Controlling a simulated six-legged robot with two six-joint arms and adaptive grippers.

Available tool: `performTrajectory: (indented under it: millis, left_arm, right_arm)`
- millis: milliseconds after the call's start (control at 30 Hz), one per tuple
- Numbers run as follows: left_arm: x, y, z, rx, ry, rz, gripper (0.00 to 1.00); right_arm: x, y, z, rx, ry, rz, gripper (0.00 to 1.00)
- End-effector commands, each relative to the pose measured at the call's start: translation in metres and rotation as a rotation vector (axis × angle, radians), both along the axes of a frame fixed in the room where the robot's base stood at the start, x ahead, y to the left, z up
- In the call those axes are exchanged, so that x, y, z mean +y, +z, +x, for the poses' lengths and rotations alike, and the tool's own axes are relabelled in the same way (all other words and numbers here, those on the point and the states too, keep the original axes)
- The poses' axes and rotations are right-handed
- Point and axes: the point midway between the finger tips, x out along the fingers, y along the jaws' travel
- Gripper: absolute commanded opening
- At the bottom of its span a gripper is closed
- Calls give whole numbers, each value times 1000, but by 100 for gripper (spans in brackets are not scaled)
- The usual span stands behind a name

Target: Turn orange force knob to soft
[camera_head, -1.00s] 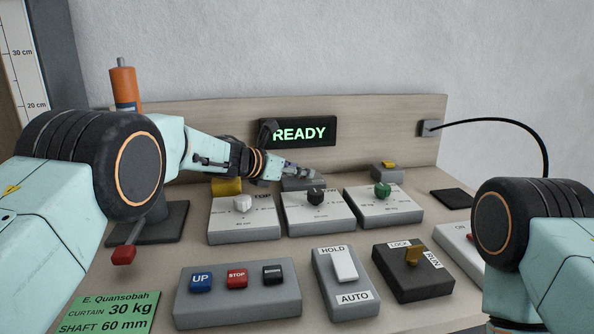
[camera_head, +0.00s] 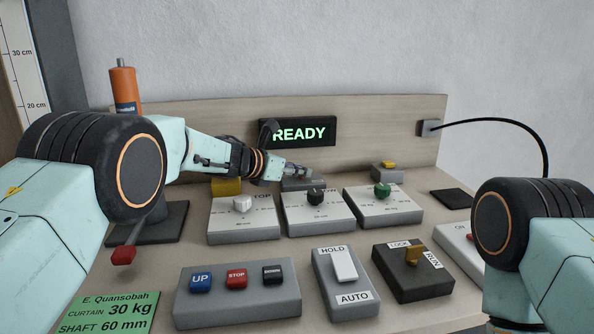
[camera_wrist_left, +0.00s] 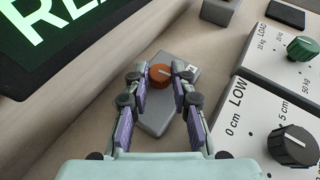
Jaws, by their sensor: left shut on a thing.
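The orange force knob (camera_wrist_left: 160,75) sits on a small grey box (camera_wrist_left: 156,121) and has a pale pointer line on top. In the left wrist view my left gripper (camera_wrist_left: 160,78) has its two fingers on either side of the knob, shut on it. In the head view my left gripper (camera_head: 297,171) reaches to the grey box (camera_head: 297,183) below the READY display, and it hides the knob there. The label by the knob is mostly covered by a finger. My right gripper is out of view; only my right arm shows at the right.
The READY display (camera_head: 298,132) stands close behind the knob. In front are boxes with a white knob (camera_head: 242,203), a black knob (camera_head: 316,196) and a green knob (camera_head: 382,190). A box with a yellow part (camera_head: 388,165) stands to the right.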

Motion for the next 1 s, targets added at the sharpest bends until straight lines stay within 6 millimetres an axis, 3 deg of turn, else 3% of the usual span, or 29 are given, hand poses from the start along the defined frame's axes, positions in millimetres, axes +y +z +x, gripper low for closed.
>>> performTrajectory:
  millis: [167, 700, 1000]
  left_arm:
    - [-2, 0, 0, -3, 26, -2, 0]
    - [-7, -1, -3, -5, 291, 1, 0]
    - [-7, 1, -4, -4, 407, -1, 0]
  right_arm:
    - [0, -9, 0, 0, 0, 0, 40]
    - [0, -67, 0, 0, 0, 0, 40]
    - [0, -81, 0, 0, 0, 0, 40]
